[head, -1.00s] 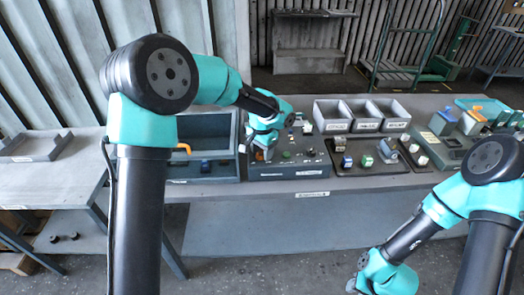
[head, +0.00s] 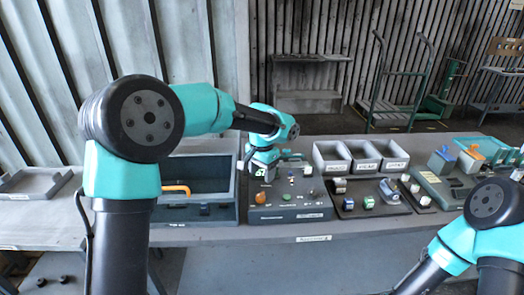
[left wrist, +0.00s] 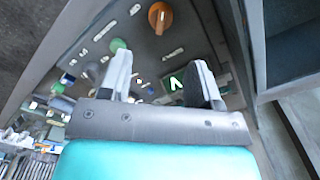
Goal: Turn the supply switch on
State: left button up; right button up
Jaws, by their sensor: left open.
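A dark control panel (head: 290,212) stands on the bench, with an orange rotary knob (head: 260,197) at its front left and a green button (head: 286,195) beside it. The labels are too small to read, so I cannot tell which control is the supply switch. My left gripper (head: 262,174) is over the panel's left part, behind the knob in the picture. In the left wrist view the left gripper (left wrist: 162,64) is open and empty. The orange knob (left wrist: 160,17) and the green button (left wrist: 118,45) lie beyond its fingertips, apart from them. My right gripper is out of view.
A grey-blue open box (head: 200,216) with an orange handle in front adjoins the panel's left side. Three grey bins (head: 360,156) stand behind a tray of small parts (head: 370,212) to the right. Another device (head: 446,188) lies farther right.

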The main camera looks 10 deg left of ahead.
pick_arm(q)
notch_tip(320, 180, up, 8)
dwell(0.5)
